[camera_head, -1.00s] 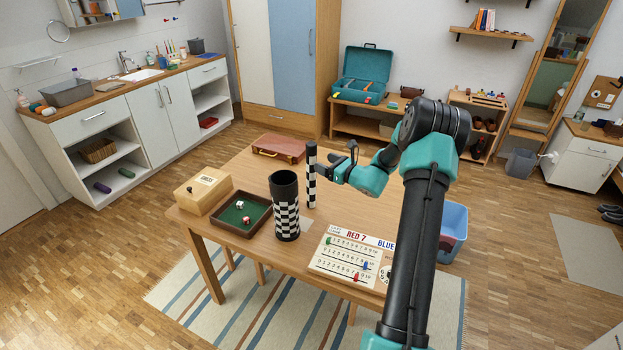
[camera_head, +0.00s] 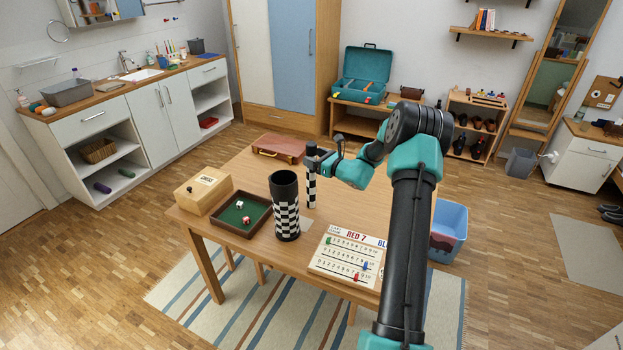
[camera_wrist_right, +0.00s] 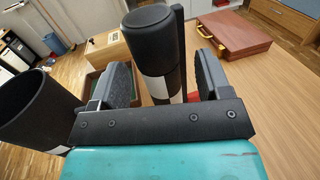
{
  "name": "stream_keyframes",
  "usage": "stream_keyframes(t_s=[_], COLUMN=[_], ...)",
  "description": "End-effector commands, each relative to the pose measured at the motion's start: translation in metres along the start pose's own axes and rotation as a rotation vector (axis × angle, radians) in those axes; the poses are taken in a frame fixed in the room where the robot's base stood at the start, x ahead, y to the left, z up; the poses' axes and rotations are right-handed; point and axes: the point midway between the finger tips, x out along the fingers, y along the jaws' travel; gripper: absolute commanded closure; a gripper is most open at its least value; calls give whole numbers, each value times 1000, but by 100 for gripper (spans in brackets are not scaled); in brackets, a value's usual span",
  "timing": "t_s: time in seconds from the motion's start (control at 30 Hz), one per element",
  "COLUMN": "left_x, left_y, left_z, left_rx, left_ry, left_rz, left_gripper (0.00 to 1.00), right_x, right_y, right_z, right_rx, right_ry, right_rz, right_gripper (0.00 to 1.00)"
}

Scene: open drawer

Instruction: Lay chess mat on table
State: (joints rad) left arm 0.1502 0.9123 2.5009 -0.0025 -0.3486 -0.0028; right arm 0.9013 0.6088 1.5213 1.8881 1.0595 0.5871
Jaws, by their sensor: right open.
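The rolled chess mat (camera_head: 311,189), a slim black-and-white checkered roll with a black top, stands upright on the table. My right gripper (camera_head: 318,161) is at the upper part of the roll. In the right wrist view, the dark roll (camera_wrist_right: 156,40) rises between the two spread fingers of the right gripper (camera_wrist_right: 163,82), with a gap visible on the right. The gripper is open; contact on the left side is unclear. A wider dark tube (camera_head: 286,212) with a checkered lower part stands open-topped beside the roll. My left gripper is not in view.
The table (camera_head: 360,205) holds a wooden box (camera_head: 202,190), a green-lined dice tray (camera_head: 224,226), a red-brown case (camera_head: 279,148) and a scoreboard (camera_head: 345,258). Bare wood lies right of the roll. A blue bin (camera_head: 448,232) stands beyond the table's right side.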

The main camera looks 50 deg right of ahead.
Motion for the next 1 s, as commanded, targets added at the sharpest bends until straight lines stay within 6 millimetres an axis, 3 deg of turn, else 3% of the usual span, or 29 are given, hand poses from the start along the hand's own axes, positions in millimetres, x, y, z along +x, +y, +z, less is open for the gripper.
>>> stream_keyframes(t_s=[0.23,1.0], left_x=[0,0], left_y=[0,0], left_z=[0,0], left_rx=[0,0], left_ry=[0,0], left_rz=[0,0], left_gripper=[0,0], right_x=[0,0], right_y=[0,0], right_z=[0,0], right_rx=[0,0], right_ry=[0,0], right_rz=[0,0], right_gripper=[29,100])
